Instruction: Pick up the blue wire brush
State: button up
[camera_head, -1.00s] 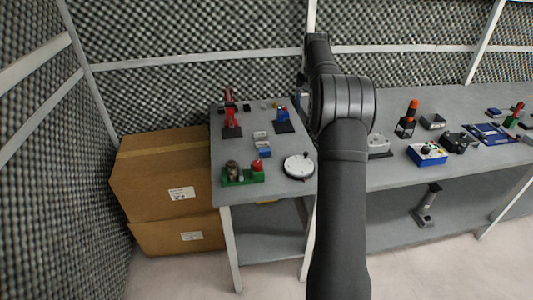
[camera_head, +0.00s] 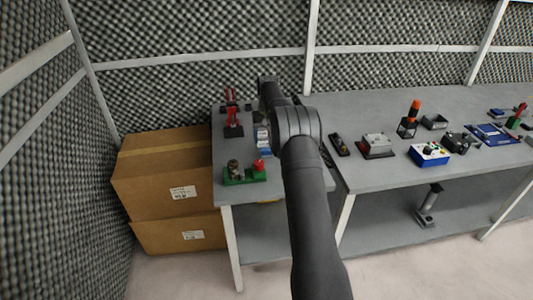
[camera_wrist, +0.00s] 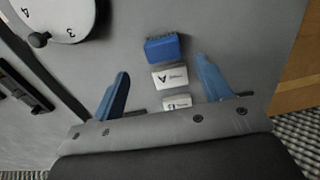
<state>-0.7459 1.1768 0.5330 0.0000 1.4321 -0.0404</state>
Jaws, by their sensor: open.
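The blue wire brush appears to be the small blue block (camera_wrist: 163,48) in the wrist view. It lies on the grey tabletop at the end of a row with two white labelled boxes (camera_wrist: 170,76). In the head view a blue piece (camera_head: 264,152) shows at the near end of that row, beside my arm. My gripper (camera_wrist: 162,66) is open and empty, with one blue finger on each side of the row. The block lies just beyond the fingertips, between their lines. Height above the table is hard to tell. My arm hides the gripper in the head view.
A white round dial (camera_wrist: 58,18) and a dark strip-shaped object (camera_wrist: 22,84) lie left in the wrist view. A green tray (camera_head: 245,176) and a red tool (camera_head: 233,124) stand on the left table. Cardboard boxes (camera_head: 160,185) stand beside it. The right table holds several devices.

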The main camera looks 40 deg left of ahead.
aim_at(267, 149)
jog(key=f, duration=0.6)
jog(key=shift+s+a+f, duration=0.1)
jog(key=shift+s+f, duration=0.1)
jog(key=shift+f, duration=0.1)
jog(key=c, duration=1.1)
jog(key=shift+r, duration=0.1)
jog(key=shift+r, duration=0.65)
notch_tip(267, 149, up, 3)
jog(key=shift+f, duration=0.1)
jog(key=d+r, duration=0.2)
jog(key=d, duration=0.1)
jog(key=w+d+r, duration=0.1)
jog(key=d+r, duration=0.1)
jog(key=d, duration=0.2)
jog(key=w+d+r, duration=0.1)
jog(key=d+r, duration=0.1)
jog(key=d, duration=0.2)
jog(key=shift+w+d+r, duration=0.1)
jog(key=shift+d+r, duration=0.1)
jog(key=shift+r, duration=0.2)
